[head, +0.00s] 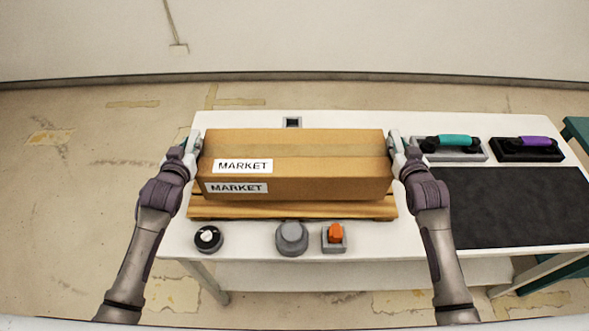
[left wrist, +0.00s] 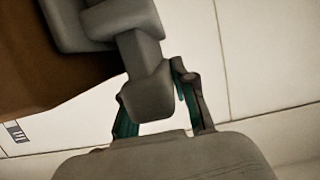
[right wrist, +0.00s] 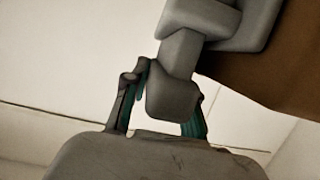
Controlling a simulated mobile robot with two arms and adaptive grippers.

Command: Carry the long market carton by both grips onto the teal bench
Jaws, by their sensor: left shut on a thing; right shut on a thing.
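The long brown carton (head: 300,180) with two MARKET labels is level across the white table in the head view, over a flat wooden slab (head: 300,212). I cannot tell whether it touches the slab. My left gripper (head: 193,145) is shut on the grey grip at its left end; the grip shows between the teal-padded fingers in the left wrist view (left wrist: 145,85). My right gripper (head: 397,145) is shut on the grip at its right end, also seen in the right wrist view (right wrist: 178,80). The teal bench (head: 577,130) shows only partly at the right edge.
On the white table (head: 380,243), a black knob (head: 208,238), a grey button (head: 292,237) and an orange switch (head: 335,234) stand in front of the carton. To the right are a teal handset (head: 455,141), a purple handset (head: 535,141) and a bare black mat (head: 510,210).

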